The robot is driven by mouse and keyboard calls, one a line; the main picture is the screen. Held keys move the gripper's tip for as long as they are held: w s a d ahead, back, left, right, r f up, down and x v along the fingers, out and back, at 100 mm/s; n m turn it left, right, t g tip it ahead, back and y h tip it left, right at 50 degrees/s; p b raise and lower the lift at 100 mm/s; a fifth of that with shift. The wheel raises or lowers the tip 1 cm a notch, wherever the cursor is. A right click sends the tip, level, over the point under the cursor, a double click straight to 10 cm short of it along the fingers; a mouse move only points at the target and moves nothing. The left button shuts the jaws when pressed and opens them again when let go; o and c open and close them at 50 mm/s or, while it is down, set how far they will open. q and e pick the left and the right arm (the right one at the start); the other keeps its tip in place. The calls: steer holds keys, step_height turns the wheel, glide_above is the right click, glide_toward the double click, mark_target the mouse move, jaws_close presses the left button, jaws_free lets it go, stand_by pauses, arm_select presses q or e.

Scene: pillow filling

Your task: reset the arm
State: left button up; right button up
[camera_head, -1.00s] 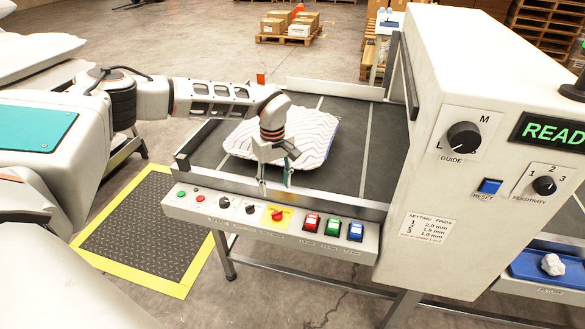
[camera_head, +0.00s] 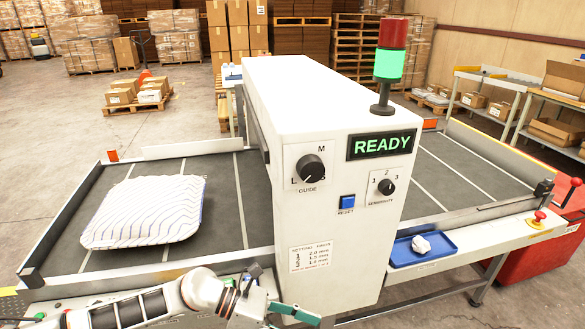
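My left arm comes in from the bottom left of the head view, low in front of the machine. Its gripper (camera_head: 293,313) is at the bottom edge, in front of the white housing. A teal finger pad points right; the other finger is not clear, so its opening cannot be told. I see nothing held in it. A white pillow with wavy dark lines (camera_head: 145,211) lies flat on the left conveyor belt (camera_head: 222,217), apart from the gripper. My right gripper is out of view.
The white machine housing (camera_head: 330,225) has a GUIDE knob, a blue RESET button (camera_head: 347,202), a SENSITIVITY knob and a READY display (camera_head: 381,145). A green-lit lamp (camera_head: 389,65) stands on top. A blue tray (camera_head: 402,253) with a white lump (camera_head: 421,245) sits right. The right belt is empty.

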arm_select(q)
step_height(320, 180, up, 6)
steer(key=w+d+n+t+h, duration=0.1)
steer(key=n+t+h, duration=0.1)
steer(key=n+t, duration=0.5)
steer(key=w+d+n+t+h, duration=0.1)
steer(key=d+n+t+h, duration=0.15)
steer(key=n, duration=0.85)
steer(key=a+f+n+t+y, duration=0.6)
steer(key=a+f+n+y, duration=0.55)
steer(key=a+n, duration=0.7)
steer(key=s+a+f+n+g+y, duration=0.3)
steer(key=s+a+f+n, duration=0.5)
steer(key=s+f+n, duration=0.3)
steer(key=shift+a+f+y, duration=0.35)
steer(key=shift+f+y, duration=0.05)
steer(key=shift+s, duration=0.1)
